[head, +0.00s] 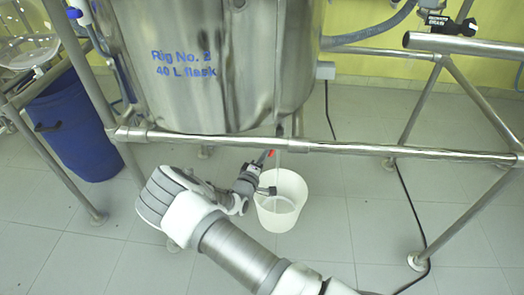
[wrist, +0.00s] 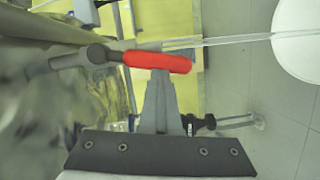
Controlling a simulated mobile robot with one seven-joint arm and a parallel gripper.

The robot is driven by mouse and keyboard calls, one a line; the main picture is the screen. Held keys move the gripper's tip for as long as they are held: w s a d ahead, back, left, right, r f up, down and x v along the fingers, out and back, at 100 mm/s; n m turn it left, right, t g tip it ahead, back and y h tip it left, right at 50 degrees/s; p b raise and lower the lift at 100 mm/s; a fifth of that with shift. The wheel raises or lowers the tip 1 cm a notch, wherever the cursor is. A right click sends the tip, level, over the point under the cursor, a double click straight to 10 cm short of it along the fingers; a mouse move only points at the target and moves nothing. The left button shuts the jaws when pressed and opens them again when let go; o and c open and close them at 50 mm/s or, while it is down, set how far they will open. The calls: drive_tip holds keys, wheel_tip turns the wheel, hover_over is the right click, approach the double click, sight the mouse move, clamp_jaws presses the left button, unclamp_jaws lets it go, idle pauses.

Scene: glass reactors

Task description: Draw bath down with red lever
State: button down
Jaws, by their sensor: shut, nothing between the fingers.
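The red lever (head: 271,153) is under the steel bath vessel (head: 215,60), marked "Rig No. 3 40 L flask". My gripper (head: 262,161) is at the lever. In the wrist view the fingers of my gripper (wrist: 159,78) are shut, with their tips at the red sleeve and nothing between them. I cannot tell whether they touch it. A thin clear strand runs from the outlet toward the white bucket (head: 282,201); I cannot tell whether it is liquid or tube.
A steel frame rail (head: 330,149) crosses in front of the vessel above my gripper. A blue bin (head: 72,125) stands at the left. A black cable (head: 408,195) lies on the tiled floor at the right. Floor around the bucket is mostly clear.

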drive_tip(key=shift+d+f, duration=0.1)
drive_tip(key=shift+d, duration=0.25)
drive_tip(key=shift+d+f, duration=0.1)
idle(0.5)
drive_tip(key=w+a+p+v, duration=0.1)
drive_tip(key=a+p+v, duration=0.1)
drive_tip(key=v, duration=1.1)
drive_tip(key=shift+a, duration=0.3)
